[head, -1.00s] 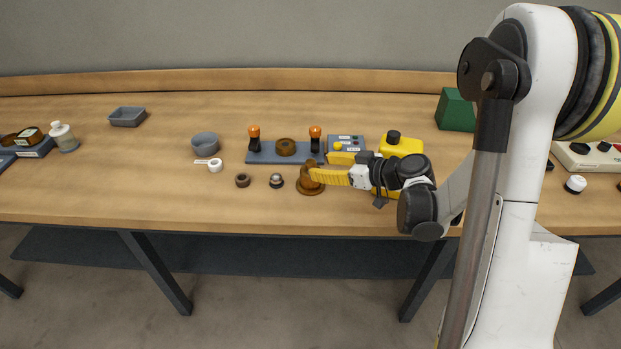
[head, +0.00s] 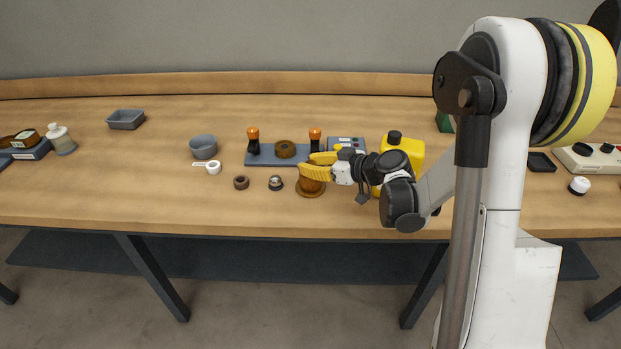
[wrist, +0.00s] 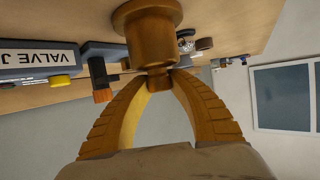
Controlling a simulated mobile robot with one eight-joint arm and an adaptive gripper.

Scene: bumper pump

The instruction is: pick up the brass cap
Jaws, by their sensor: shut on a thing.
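A brass pump body (head: 311,188) with a wide round foot stands near the front of the table. In the wrist view the brass body (wrist: 150,38) hangs from the top of the picture and has a side port. The brass cap (wrist: 160,83) is a small round piece at its end, between my fingertips. My gripper (head: 306,166) has yellow fingers and is shut on the cap. The cap is hidden behind the fingers in the head view. It appears in line with the body; I cannot tell whether they touch.
A small ring (head: 241,182) and a metal knob (head: 276,183) lie left of the body. Behind is a grey plate (head: 264,159) with two orange-topped posts. A yellow bottle (head: 410,150) stands close on the right. The table's front left is clear.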

